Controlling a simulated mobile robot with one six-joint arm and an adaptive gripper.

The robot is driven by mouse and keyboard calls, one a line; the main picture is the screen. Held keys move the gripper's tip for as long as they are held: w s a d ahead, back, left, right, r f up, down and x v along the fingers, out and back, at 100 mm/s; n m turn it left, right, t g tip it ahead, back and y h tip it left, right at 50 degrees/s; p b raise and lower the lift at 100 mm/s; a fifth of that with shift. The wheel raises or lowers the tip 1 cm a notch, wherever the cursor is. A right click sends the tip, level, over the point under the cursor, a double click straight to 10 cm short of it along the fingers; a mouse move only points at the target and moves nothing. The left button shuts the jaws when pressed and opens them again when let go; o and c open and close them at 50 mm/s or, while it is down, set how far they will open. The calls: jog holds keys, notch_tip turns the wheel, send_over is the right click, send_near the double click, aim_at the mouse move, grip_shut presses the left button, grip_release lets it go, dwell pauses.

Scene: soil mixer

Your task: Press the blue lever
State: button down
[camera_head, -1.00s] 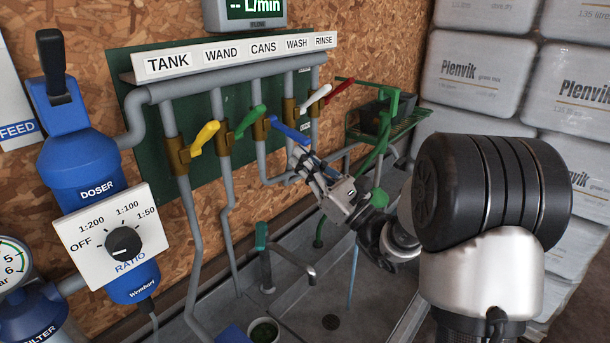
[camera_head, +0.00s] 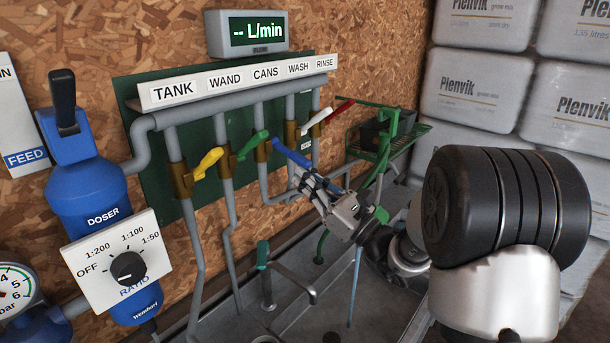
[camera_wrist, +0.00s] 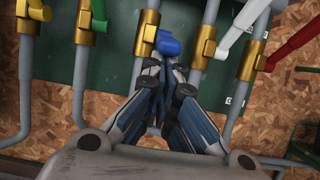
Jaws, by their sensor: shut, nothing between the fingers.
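The blue lever (camera_head: 291,153) sits on a brass valve under the CANS label and slopes down to the right in the head view. In the wrist view the blue lever (camera_wrist: 168,43) shows end-on just beyond my fingertips. My gripper (camera_head: 306,178) is shut and empty, with its tips just below the lever's outer end. In the wrist view my gripper (camera_wrist: 155,70) covers the lower part of that pipe. I cannot tell whether the fingertips touch the lever.
A yellow lever (camera_head: 208,162) and a green lever (camera_head: 252,145) are to the left. A white lever (camera_head: 315,121) and a red lever (camera_head: 340,111) are close on the right. A green rack (camera_head: 400,140) stands behind my arm. A sink with a tap (camera_head: 290,275) lies below.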

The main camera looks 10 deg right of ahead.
jog(key=shift+s+d+r+p, duration=0.1)
jog(key=shift+r+p, duration=0.25)
jog(key=shift+p, duration=0.1)
jog(key=r+g+h+p, duration=0.1)
jog(key=r+g+p, duration=0.1)
jog(key=p, duration=0.5)
jog(key=r+g+h+p, duration=0.2)
jog(key=r+p, duration=0.1)
jog(key=p, duration=0.3)
jog(key=r+g+h+p, duration=0.1)
jog(key=r+g+p, duration=0.1)
jog(key=p, duration=0.5)
jog(key=shift+s+d+r+g+h+p, duration=0.25)
jog(key=shift+s+r+g+h+p, duration=0.15)
jog(key=shift+r, duration=0.15)
jog(key=shift+w+a+r+p, duration=0.1)
jog(key=shift+w+r+p, duration=0.1)
jog(key=shift+r+p, duration=0.25)
